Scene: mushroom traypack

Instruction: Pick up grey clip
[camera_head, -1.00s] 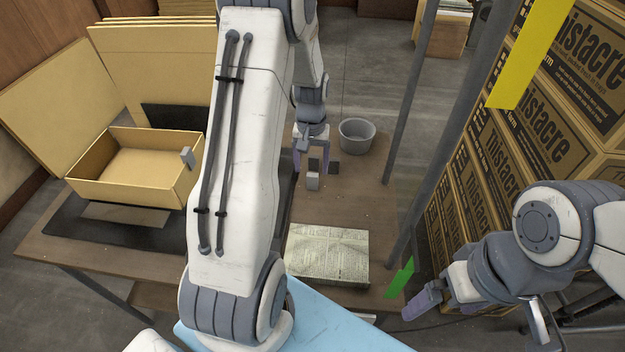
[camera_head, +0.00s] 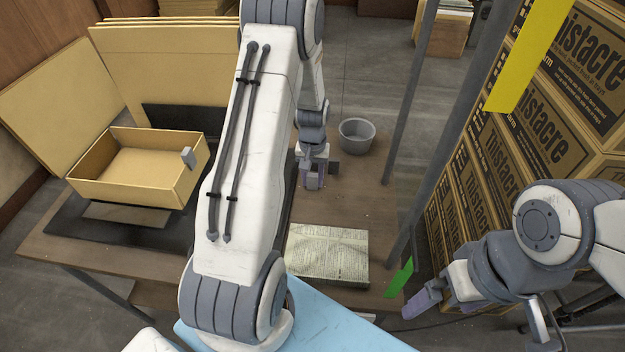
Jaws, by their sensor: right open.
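A small grey clip (camera_head: 313,183) stands on the brown table. My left gripper (camera_head: 312,180) is down at it, with its purple-grey fingers on either side. I cannot tell whether the fingers press on the clip or stand apart from it, and they partly hide it. Another grey clip (camera_head: 188,157) sits on the right rim of the open cardboard box (camera_head: 130,190). My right gripper (camera_head: 482,312) is open and empty at the lower right, away from the table.
A newspaper-covered pack (camera_head: 328,252) lies nearer on the table. Grey posts (camera_head: 410,95) and stacked cartons (camera_head: 520,150) stand on the right.

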